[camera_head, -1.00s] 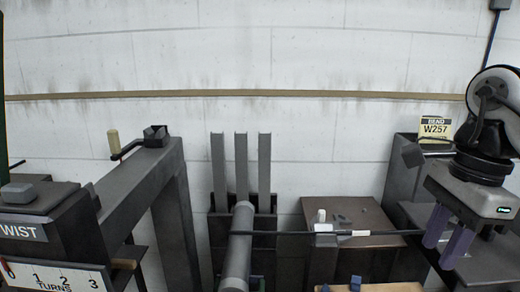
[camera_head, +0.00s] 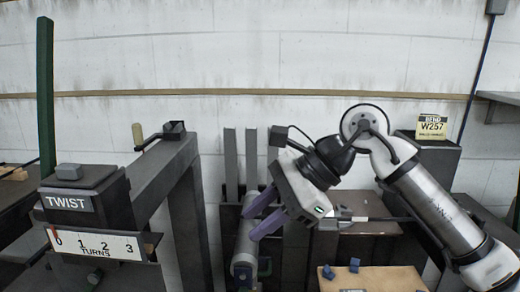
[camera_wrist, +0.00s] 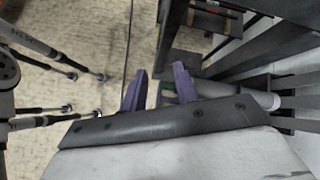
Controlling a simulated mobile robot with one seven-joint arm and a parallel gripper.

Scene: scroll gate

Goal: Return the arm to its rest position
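My gripper (camera_head: 251,224) is in the middle of the head view, with its purple fingers pointing down and left. The fingers are apart and I see nothing held between them. They overlap a grey cylinder (camera_head: 243,257) in the picture; I cannot tell whether they touch it. The wrist view shows the gripper (camera_wrist: 160,88) with a clear gap between its fingers. My arm comes in from the lower right and bends over to the gripper.
The TWIST station (camera_head: 88,203) with a turns scale (camera_head: 105,245) stands at left, beside a grey frame with a crank (camera_head: 139,136). Upright grey slats (camera_head: 231,160) stand behind the gripper. A wooden board (camera_head: 385,279) bears small blue blocks. The BEND W257 sign (camera_head: 432,126) is at right.

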